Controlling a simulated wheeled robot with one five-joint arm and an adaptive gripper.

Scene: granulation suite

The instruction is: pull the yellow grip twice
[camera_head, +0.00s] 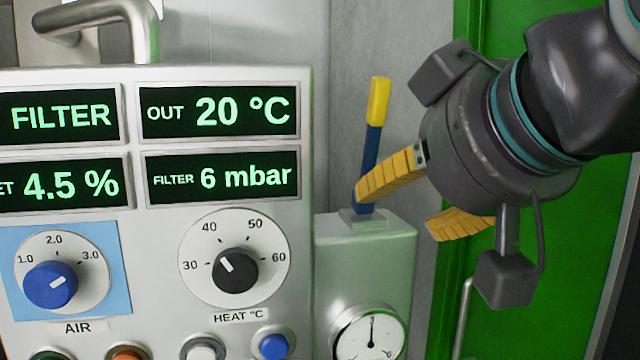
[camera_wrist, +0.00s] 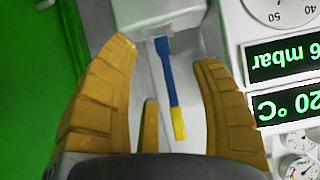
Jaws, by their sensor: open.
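The yellow grip (camera_head: 378,101) tops a blue lever (camera_head: 370,150) that stands nearly upright, leaning slightly right, on a grey box (camera_head: 335,255) beside the control panel. My gripper (camera_head: 400,202) is to the right of the lever with its yellow fingers apart. One finger overlaps the lower part of the lever in the head view; I cannot tell if it touches. In the wrist view the yellow grip (camera_wrist: 178,124) and blue lever (camera_wrist: 164,60) show between the spread fingers of my gripper (camera_wrist: 165,55), nearer the right finger. Nothing is held.
The control panel (camera_head: 150,225) with displays and knobs fills the left, close to the lever. A pressure gauge (camera_head: 370,333) is on the front of the grey box. A green door (camera_head: 570,240) stands behind my arm. A metal handle (camera_head: 145,30) is at the upper left.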

